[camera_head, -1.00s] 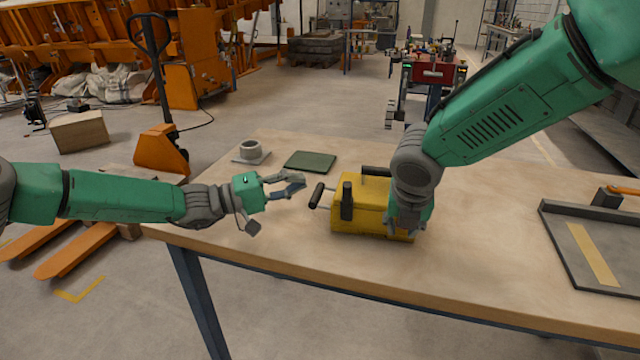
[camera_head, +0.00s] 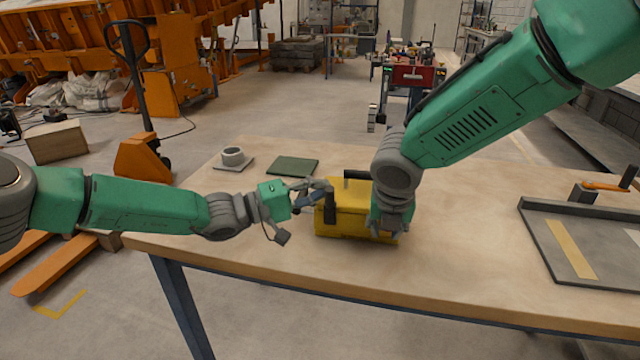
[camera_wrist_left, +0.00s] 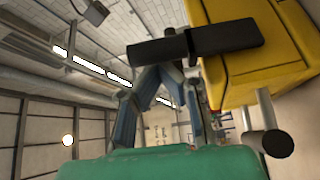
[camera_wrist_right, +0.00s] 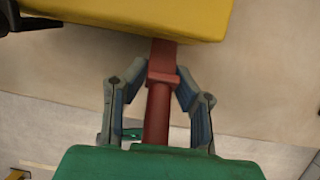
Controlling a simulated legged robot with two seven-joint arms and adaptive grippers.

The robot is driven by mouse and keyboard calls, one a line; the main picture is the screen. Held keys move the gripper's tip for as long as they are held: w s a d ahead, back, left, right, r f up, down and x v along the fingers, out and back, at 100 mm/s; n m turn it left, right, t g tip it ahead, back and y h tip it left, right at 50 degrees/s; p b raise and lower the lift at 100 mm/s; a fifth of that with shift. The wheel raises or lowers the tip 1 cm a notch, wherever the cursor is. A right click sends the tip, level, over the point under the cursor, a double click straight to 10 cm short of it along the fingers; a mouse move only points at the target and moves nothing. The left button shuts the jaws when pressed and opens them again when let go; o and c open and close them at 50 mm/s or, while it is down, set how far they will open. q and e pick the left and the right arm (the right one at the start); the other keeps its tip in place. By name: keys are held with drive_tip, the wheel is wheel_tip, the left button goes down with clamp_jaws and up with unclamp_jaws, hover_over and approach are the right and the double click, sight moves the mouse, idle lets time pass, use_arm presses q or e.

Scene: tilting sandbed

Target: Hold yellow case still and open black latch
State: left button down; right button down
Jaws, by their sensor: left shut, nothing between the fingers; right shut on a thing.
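The yellow case (camera_head: 352,224) stands on the table, with a dark upright piece (camera_head: 330,207) on its front and a dark bar (camera_head: 357,175) at its top back. My left gripper (camera_head: 324,190) is shut and empty at the case's left side. In the left wrist view, its fingertips (camera_wrist_left: 157,72) are close to a black latch-like bar (camera_wrist_left: 225,38) in front of the case (camera_wrist_left: 268,70); contact is unclear. My right gripper (camera_head: 385,229) is at the case's right end. In the right wrist view, its fingers (camera_wrist_right: 160,75) are shut on a red handle (camera_wrist_right: 158,110) by the case.
A grey ring on a plate (camera_head: 233,158) and a green flat pad (camera_head: 293,167) lie behind and left of the case. A grey tray (camera_head: 545,232) lies at the right. The table front (camera_head: 440,270) is clear.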

use_arm(q)
drive_tip(key=shift+s+m+h, duration=0.4)
drive_tip(key=shift+s+m, duration=0.15)
drive_tip(key=shift+m, duration=0.05)
idle(0.4)
use_arm(e)
drive_tip(key=shift+w, duration=0.1)
use_arm(q)
drive_tip(key=shift+s+a+f+m+g+h, duration=0.1)
drive_tip(key=shift+s+f+m+g+h, duration=0.3)
drive_tip(key=shift+s+m, duration=0.55)
drive_tip(key=shift+s+a+f+m+g+h, duration=0.15)
drive_tip(key=shift+s+m+h, duration=0.45)
drive_tip(key=shift+m, duration=0.65)
drive_tip(key=shift+s+a+f+m+g+h, duration=0.15)
drive_tip(key=shift+s+f+m+h, duration=0.35)
drive_tip(key=shift+m, duration=0.6)
use_arm(e)
drive_tip(key=shift+r, duration=0.1)
use_arm(q)
drive_tip(key=shift+s+r, duration=0.1)
drive_tip(key=shift+s, duration=0.2)
drive_tip(key=w+a+f, duration=0.1)
drive_tip(key=a, duration=0.8)
drive_tip(key=shift+a, duration=0.25)
